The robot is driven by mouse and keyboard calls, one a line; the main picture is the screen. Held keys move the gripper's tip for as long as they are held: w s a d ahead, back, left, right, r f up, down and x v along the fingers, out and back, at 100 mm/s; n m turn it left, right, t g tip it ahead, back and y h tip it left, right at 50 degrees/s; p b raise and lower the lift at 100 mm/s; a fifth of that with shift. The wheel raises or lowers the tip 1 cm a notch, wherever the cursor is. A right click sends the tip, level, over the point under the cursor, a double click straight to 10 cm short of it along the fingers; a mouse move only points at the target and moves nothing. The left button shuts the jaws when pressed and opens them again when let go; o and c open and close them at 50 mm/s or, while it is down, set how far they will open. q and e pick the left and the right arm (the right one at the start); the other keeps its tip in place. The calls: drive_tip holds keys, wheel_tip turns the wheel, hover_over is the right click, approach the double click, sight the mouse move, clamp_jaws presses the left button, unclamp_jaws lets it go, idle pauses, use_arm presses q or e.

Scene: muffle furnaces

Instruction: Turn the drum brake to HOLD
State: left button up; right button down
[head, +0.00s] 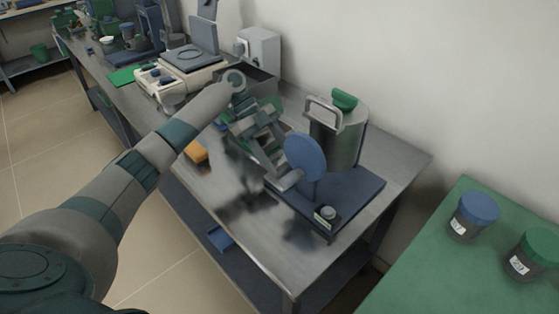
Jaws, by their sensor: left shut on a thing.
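A drum device stands on a dark blue base (360,194) near the right end of the steel bench. It has a grey metal drum (345,145) with a lifted-looking grey handle and a green top, and a blue disc (305,158) in front. A small dark knob with a grey top (328,212) sits at the base's front corner, beside a pale label too small to read; it looks like the brake. My left gripper (284,180) is shut on a light grey handle (291,180) beside the blue disc, apart from the knob. Its fingertips are partly unclear. My right gripper is not in view.
The steel bench (262,250) is clear in front of the base. A balance-like instrument (190,60) and a grey box (259,48) stand farther back. Two lidded jars (473,217) stand on a green table (420,275) at right.

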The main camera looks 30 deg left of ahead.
use_arm(q)
drive_tip(key=o, duration=0.8)
drive_tip(key=shift+c, duration=0.2)
drive_tip(key=shift+w+a+r, duration=0.1)
drive_tip(key=shift+a+r, duration=0.2)
drive_tip(key=shift+a, duration=0.05)
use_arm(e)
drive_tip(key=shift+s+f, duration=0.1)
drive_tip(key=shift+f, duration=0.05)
use_arm(q)
drive_tip(key=b+v, duration=0.1)
drive_tip(key=v, duration=1.5)
drive_tip(key=shift+r+b, duration=0.2)
drive_tip(key=shift+b, duration=0.2)
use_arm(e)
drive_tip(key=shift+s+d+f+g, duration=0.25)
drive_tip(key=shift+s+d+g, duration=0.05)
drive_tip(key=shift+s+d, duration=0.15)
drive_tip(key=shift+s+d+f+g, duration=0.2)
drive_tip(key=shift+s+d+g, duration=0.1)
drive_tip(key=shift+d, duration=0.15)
use_arm(q)
drive_tip(key=shift+a, duration=0.1)
